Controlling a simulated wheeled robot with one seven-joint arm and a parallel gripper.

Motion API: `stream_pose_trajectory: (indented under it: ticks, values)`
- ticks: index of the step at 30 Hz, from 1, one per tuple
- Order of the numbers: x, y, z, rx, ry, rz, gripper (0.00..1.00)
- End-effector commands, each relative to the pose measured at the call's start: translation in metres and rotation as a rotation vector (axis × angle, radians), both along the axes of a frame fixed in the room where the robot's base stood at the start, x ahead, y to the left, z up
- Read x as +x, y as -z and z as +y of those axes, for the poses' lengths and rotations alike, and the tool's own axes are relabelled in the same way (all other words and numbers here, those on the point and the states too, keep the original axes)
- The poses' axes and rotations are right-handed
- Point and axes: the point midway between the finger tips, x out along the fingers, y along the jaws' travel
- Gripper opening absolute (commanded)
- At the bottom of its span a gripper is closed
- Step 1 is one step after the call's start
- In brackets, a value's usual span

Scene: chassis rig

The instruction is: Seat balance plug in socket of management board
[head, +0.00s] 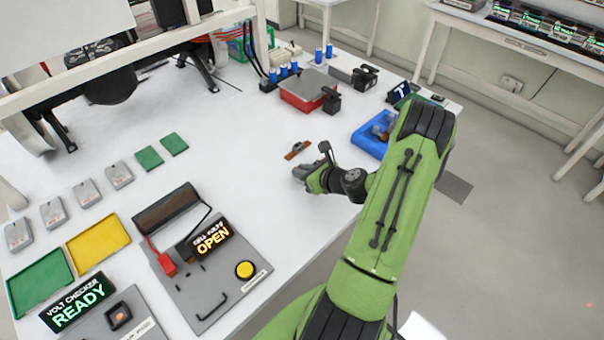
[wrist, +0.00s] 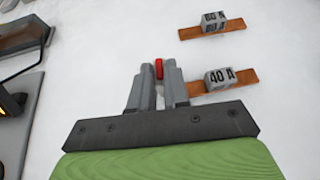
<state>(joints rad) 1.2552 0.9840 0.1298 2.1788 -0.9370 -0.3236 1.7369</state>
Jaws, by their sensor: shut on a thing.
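My gripper (wrist: 158,72) is shut on a small red piece (wrist: 159,69), held between its fingertips above the white table. I cannot tell whether this is the balance plug. In the head view my gripper (head: 305,175) is at mid table, right of a grey panel (head: 195,305).
Two copper strips with marked blocks lie near my gripper; one block (wrist: 218,80) reads 40 A. A blue tray (head: 372,135) stands right of the gripper, a red box (head: 305,90) behind. Green (head: 40,283) and yellow (head: 97,241) trays lie at left.

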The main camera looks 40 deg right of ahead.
Motion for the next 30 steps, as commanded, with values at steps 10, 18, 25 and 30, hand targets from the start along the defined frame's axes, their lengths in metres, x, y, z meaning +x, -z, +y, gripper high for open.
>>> stream_pose_trajectory:
  ticks: [10,18,25,30]
  values:
    - [0.000,0.003,0.000,-0.002,0.000,-0.001,0.19]
    - [0.000,0.002,0.000,-0.002,0.000,-0.001,0.41]
    - [-0.004,-0.004,-0.001,-0.001,0.003,0.000,0.41]
    - [-0.040,-0.023,-0.003,-0.003,0.007,0.001,0.41]
